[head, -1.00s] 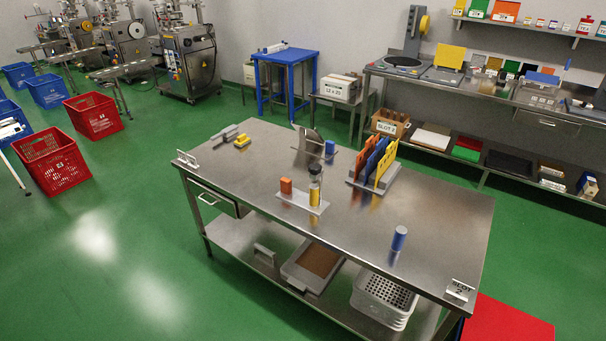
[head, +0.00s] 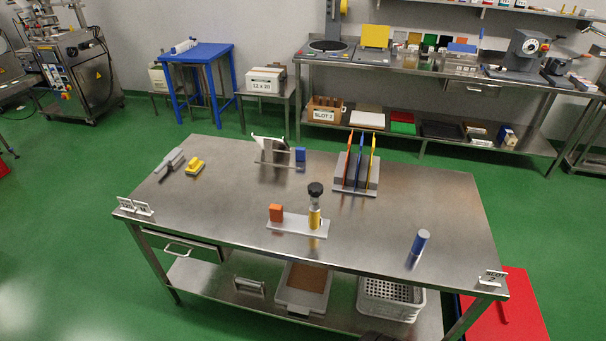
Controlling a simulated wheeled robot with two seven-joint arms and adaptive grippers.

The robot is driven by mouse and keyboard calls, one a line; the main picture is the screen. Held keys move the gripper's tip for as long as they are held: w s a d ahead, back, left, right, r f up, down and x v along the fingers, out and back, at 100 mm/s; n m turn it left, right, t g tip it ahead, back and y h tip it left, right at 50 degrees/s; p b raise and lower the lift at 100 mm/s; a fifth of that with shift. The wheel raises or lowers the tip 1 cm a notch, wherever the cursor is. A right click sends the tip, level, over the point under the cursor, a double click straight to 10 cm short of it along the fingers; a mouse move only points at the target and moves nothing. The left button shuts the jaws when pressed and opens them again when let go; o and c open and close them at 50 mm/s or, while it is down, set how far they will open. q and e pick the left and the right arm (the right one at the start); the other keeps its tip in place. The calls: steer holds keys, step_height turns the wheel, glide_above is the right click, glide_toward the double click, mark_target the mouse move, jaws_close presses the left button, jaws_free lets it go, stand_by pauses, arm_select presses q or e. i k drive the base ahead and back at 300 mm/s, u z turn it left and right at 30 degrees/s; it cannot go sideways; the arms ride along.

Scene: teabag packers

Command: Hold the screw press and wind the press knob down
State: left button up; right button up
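A small upright device with a round black knob (head: 315,189) on a pale stem above a yellow cylinder (head: 314,217) stands on a light plate (head: 288,226) near the middle of the steel table. It looks like the screw press, though I cannot tell for sure. An orange block (head: 276,212) stands on the same plate, left of it. Neither of my grippers shows in the head view, and nothing is seen touching the device.
The steel table (head: 220,213) also bears a rack (head: 345,182) with coloured boards, a blue cylinder (head: 420,242) at right, and a yellow item (head: 195,166) at left. Its front middle is mostly clear. A red surface (head: 515,318) lies beyond the right corner.

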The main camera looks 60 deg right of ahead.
mark_target(316, 188)
steer(key=z, duration=0.55)
steer(key=i, duration=1)
steer(key=z, duration=1.55)
steer(key=i, duration=0.5)
steer(key=z, duration=0.4)
